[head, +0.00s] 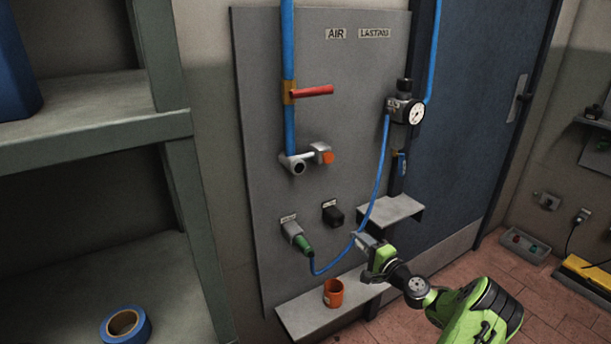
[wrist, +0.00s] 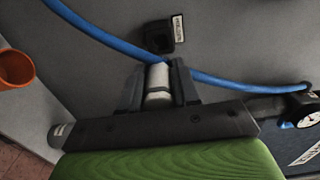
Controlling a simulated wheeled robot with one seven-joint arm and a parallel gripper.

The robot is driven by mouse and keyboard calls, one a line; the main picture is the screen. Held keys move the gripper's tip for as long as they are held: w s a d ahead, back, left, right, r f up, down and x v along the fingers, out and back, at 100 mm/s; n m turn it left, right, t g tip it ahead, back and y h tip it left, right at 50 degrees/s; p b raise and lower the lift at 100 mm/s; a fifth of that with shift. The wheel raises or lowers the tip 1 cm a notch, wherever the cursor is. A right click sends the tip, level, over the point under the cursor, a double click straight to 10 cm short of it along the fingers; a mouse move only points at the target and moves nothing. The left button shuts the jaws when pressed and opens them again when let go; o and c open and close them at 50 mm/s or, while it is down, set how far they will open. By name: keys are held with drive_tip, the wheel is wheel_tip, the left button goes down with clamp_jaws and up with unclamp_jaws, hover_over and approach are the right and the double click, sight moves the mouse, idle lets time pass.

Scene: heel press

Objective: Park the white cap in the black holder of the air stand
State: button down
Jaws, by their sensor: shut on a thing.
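My gripper (head: 362,240) is in front of the grey panel, just right of and a little below the black holder (head: 333,215). In the wrist view my gripper (wrist: 158,88) is shut on the white cap (wrist: 159,83), a short pale cylinder between the two dark fingers. The black holder also shows in the wrist view (wrist: 157,38), fixed to the panel beyond the cap. A gap shows between cap and holder there, and the holder looks empty. In the head view the cap is too small to tell apart from the fingers.
A blue hose (head: 376,178) loops past my gripper from the gauge (head: 417,112) to a green connector (head: 303,244) at a socket. An orange cup (head: 333,293) stands on the lower shelf (head: 300,317). A small upper shelf (head: 392,208) juts out right of the holder.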

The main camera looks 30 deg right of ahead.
drive_tip(key=shift+w+d+b, duration=0.1)
drive_tip(key=shift+w+b, duration=0.55)
drive_tip(key=shift+w, duration=1.75)
drive_tip(key=shift+w+d, duration=0.1)
drive_tip(key=shift+w, duration=1.3)
drive_tip(key=c, duration=0.8)
unclamp_jaws()
drive_tip(key=shift+o, duration=0.2)
drive_tip(key=s+p, duration=0.3)
drive_tip(key=s, duration=1.2)
drive_tip(key=shift+s+a, duration=0.35)
drive_tip(key=shift+a, duration=0.1)
